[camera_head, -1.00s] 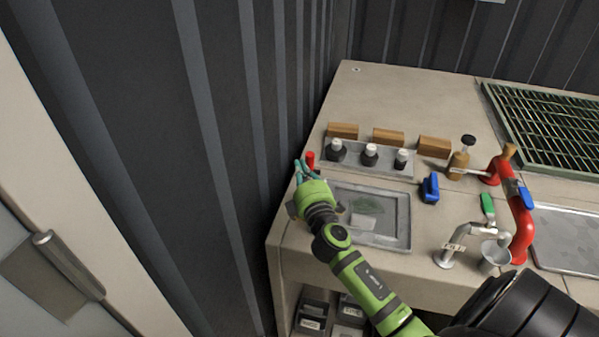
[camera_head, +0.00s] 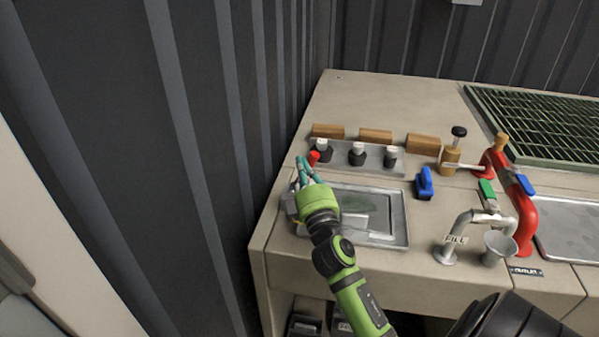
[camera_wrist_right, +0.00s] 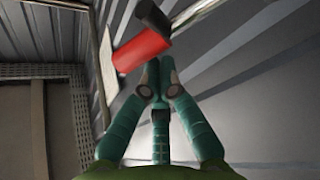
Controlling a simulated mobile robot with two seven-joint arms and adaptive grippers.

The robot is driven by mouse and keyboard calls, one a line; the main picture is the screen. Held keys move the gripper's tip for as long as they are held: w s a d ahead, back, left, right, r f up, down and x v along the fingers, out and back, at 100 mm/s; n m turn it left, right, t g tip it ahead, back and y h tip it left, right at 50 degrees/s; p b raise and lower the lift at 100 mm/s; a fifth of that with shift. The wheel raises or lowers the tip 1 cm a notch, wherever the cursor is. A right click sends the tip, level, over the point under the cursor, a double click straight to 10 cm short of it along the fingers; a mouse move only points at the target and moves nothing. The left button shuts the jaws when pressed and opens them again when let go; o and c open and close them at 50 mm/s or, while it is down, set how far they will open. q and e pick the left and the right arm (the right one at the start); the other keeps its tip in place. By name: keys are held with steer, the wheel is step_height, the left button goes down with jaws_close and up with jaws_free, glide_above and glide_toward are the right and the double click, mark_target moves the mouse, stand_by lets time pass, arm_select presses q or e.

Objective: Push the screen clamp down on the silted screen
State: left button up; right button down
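The red handle of the screen clamp (camera_head: 314,157) shows at the back left corner of a shallow metal tray, beside my right gripper's fingers; it tilts right. In the right wrist view the red handle (camera_wrist_right: 141,51) and its metal bar lie just beyond my fingertips; I cannot tell whether they touch. My right gripper (camera_head: 303,172) has its teal fingers drawn together with nothing between them, also in the wrist view (camera_wrist_right: 158,72). The silted screen (camera_head: 362,203) seems to be the grey-green panel in the tray, partly hidden by my gripper. My left gripper is out of view.
A rack (camera_head: 372,170) with black, white-capped jars stands behind the tray, wooden blocks (camera_head: 375,136) behind it. A blue-handled part (camera_head: 425,184), a fill tap (camera_head: 465,232) and a red pipe (camera_head: 522,225) stand to the right. A corrugated wall (camera_head: 215,160) is close on the left.

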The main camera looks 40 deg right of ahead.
stand_by(0.4)
steer(key=v, duration=0.7)
steer(key=shift+s, duration=0.3)
steer(key=shift+w+a, duration=0.1)
steer(key=w+a+r+m+g+h+p, duration=0.3)
steer(key=w+a+r+g+h+p, duration=0.1)
steer(key=a+g+p, duration=0.1)
steer(key=shift+a+m+p, duration=0.35)
steer(key=shift+m+p, duration=0.05)
steer(key=shift+p, duration=0.05)
steer(key=shift+w, duration=0.1)
